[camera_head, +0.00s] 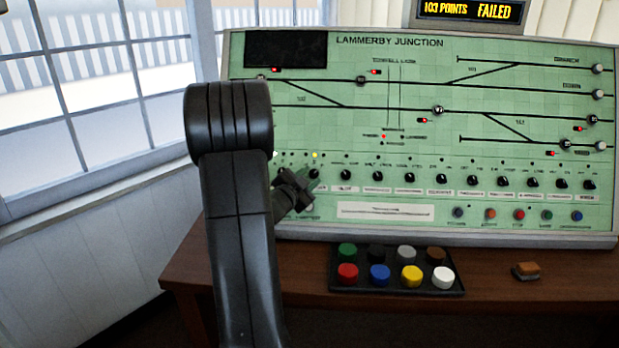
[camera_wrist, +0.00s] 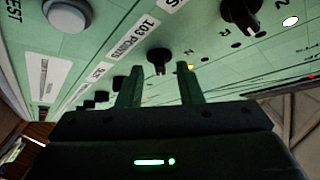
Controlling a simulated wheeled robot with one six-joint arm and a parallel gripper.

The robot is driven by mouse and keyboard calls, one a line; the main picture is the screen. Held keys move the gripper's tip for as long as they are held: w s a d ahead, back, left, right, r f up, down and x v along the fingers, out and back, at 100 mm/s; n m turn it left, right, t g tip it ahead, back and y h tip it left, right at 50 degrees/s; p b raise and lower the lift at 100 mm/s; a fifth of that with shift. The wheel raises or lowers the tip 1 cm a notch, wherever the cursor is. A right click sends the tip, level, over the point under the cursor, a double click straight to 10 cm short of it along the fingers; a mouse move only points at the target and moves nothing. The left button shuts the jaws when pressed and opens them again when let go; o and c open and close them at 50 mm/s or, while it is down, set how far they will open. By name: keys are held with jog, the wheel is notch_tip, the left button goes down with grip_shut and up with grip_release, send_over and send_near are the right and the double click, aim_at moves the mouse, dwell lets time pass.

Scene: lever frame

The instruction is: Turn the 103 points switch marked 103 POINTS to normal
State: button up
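The 103 points switch is a small black rotary knob (camera_wrist: 158,58) on the green panel, beside a white label (camera_wrist: 130,38) reading 103 POINTS. In the head view, a black knob (camera_head: 314,174) shows just right of my gripper (camera_head: 303,188), under a lit yellow lamp (camera_head: 315,155). In the wrist view my gripper (camera_wrist: 157,84) is open. Its two fingers appear either side of the knob, with gaps; I see no contact. I cannot tell how near the knob is in depth, nor which way its pointer is set.
Another black knob (camera_wrist: 240,14) is close at upper right in the wrist view. More knobs run along the panel (camera_head: 480,215). A display (camera_head: 470,11) reads 103 POINTS FAILED.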

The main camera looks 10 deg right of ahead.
jog(key=shift+w+d, duration=0.25)
jog(key=shift+w, duration=0.05)
grip_shut()
